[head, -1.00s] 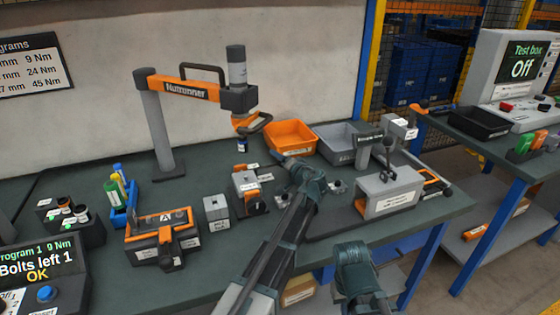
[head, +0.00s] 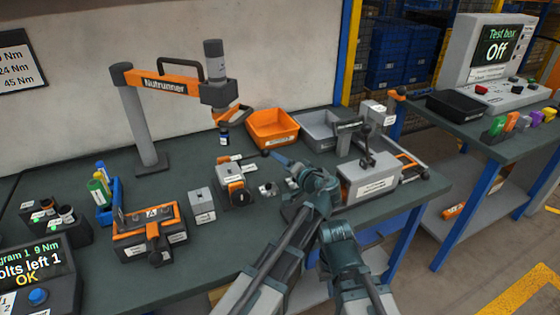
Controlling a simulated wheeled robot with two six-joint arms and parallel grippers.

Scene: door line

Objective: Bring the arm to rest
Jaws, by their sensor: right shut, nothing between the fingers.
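My right gripper (head: 280,160) is above the workbench (head: 230,250), its slim tip pointing to the far left. It is shut with nothing in it. It lies in front of the orange bin and left of the grey clamp fixture (head: 368,186), and looks apart from both. My arm links fill the lower middle and hide part of the bench's front edge. My left gripper is not in view.
An orange nutrunner (head: 165,85) on a post stands behind. An orange bin (head: 273,130) and a grey bin (head: 318,130) are at the back. A black-orange fixture (head: 150,232) and small grey block (head: 202,206) stand left.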

